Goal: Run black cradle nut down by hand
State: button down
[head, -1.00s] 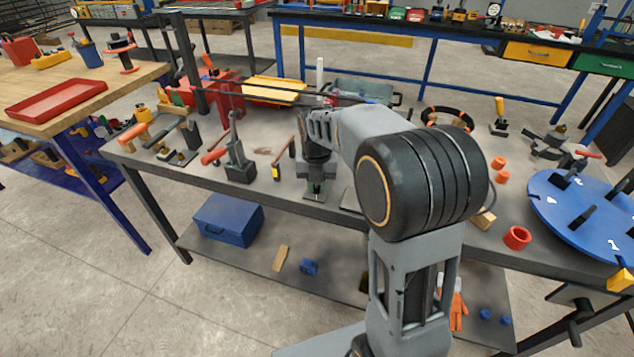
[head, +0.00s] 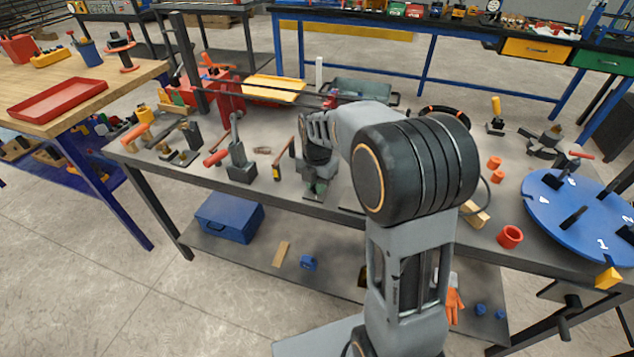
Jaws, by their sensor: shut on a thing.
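My gripper (head: 318,172) points down over a small stand with a greenish part (head: 318,187) near the front edge of the grey bench. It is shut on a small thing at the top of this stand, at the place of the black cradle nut. My wrist and fingers cover that spot, so the nut and its thread cannot be made out. How far down the nut sits cannot be told.
A hammer-like tool (head: 279,162) and a grey clamp with a red handle (head: 238,160) stand close left. Two long dark bars (head: 270,90) run behind.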

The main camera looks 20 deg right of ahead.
dwell(0.3)
jog(key=c, duration=1)
grip_release()
jog(key=shift+c, duration=0.2)
notch_tip(320, 180, up, 14)
jog(key=p, duration=0.2)
jog(key=shift+f, duration=0.1)
